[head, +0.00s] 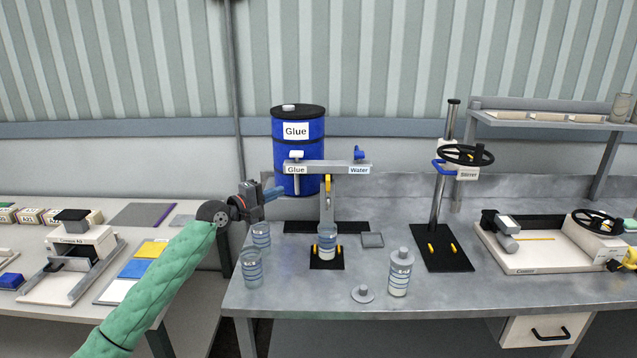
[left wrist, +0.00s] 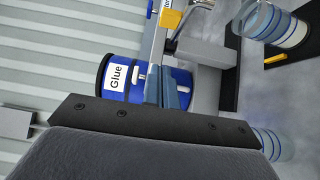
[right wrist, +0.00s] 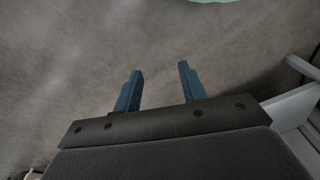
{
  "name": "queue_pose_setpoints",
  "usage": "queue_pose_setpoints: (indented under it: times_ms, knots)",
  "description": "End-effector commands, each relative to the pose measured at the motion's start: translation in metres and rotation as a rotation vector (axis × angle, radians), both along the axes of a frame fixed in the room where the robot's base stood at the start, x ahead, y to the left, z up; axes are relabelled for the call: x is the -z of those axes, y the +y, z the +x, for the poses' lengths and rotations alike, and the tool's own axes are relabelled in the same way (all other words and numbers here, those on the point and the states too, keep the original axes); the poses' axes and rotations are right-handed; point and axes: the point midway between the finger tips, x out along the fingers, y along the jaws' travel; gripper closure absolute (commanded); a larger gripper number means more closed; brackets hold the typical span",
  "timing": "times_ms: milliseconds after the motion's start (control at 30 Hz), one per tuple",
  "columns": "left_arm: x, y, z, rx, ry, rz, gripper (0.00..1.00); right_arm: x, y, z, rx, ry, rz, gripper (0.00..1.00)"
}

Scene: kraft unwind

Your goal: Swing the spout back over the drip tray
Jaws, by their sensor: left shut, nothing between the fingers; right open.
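The dispenser has a grey crossbar (head: 335,167) with Glue and Water labels. A yellow-marked spout (head: 328,184) hangs under its middle, above a striped jar (head: 327,243) on a small black stand. In the left wrist view the yellow part (left wrist: 170,19) is at the top. A small flat grey square (head: 372,240), which looks like the drip tray, lies right of the jar. My left gripper (head: 277,192) is shut and empty, left of the spout and apart from it, in front of the blue Glue drum (head: 285,128). My right gripper (right wrist: 156,88) is open and empty, seen only in its wrist view.
Two striped jars (head: 261,235) (head: 251,268) stand below my left gripper. A capped bottle (head: 399,280) and a round lid (head: 362,294) are at the front. The stirrer (head: 436,200) stands to the right. The bench between bottle and stirrer is clear.

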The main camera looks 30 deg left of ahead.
Motion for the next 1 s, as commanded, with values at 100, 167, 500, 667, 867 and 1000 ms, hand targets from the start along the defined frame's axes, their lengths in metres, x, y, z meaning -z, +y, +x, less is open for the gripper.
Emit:
queue_pose_setpoints:
  times_ms: [100, 167, 500, 667, 867, 1000]
  knots:
    - [0.0, 0.0, 0.001, 0.0, 0.001, 0.0, 1.0, 0.005, 0.007, -0.013, 0.004, 0.02, 0.007, 0.59]
    - [0.0, -0.001, 0.002, 0.001, 0.0, 0.0, 1.0, 0.004, 0.009, -0.012, 0.006, 0.017, 0.011, 0.59]
    - [-0.003, -0.009, 0.037, 0.001, 0.001, 0.0, 1.0, 0.039, -0.008, -0.002, -0.001, -0.017, -0.01, 0.59]
    - [-0.003, -0.014, 0.058, 0.0, 0.0, 0.0, 1.0, 0.061, -0.013, -0.005, -0.003, -0.029, -0.016, 0.59]
    - [-0.003, -0.021, 0.085, 0.0, 0.001, 0.0, 1.0, 0.086, -0.021, -0.013, -0.008, -0.044, -0.023, 0.59]
    - [-0.002, -0.027, 0.101, 0.001, 0.001, 0.0, 1.0, 0.103, -0.027, -0.019, -0.012, -0.055, -0.028, 0.59]
